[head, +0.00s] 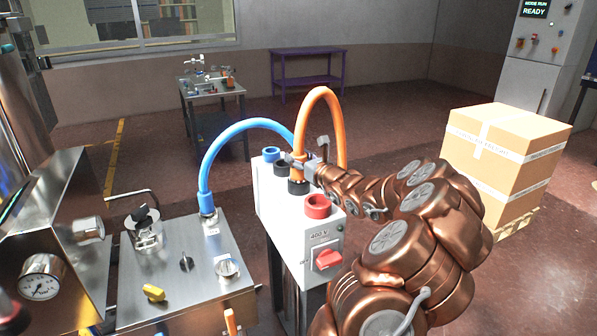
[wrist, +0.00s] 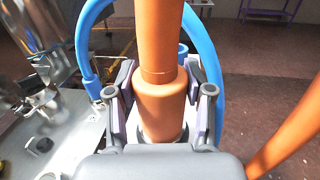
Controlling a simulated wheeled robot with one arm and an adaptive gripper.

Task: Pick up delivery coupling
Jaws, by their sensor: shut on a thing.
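The orange coupling (head: 297,172), on the end of an orange hose (head: 322,95), stands upright at a black socket on top of the white 400 V box (head: 290,210). In the wrist view the coupling (wrist: 162,105) fills the middle between the two fingers. My gripper (head: 300,162) is shut on the orange coupling from the right side in the head view. The coupling's lower end meets a pale ring in the wrist view; whether it is fully seated I cannot tell. No label naming the delivery coupling is readable.
A blue hose (head: 235,130) arches from the steel bench (head: 180,265) to behind the box. Blue, black and red sockets (head: 318,205) line the box top. The box front has a red switch (head: 328,259).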

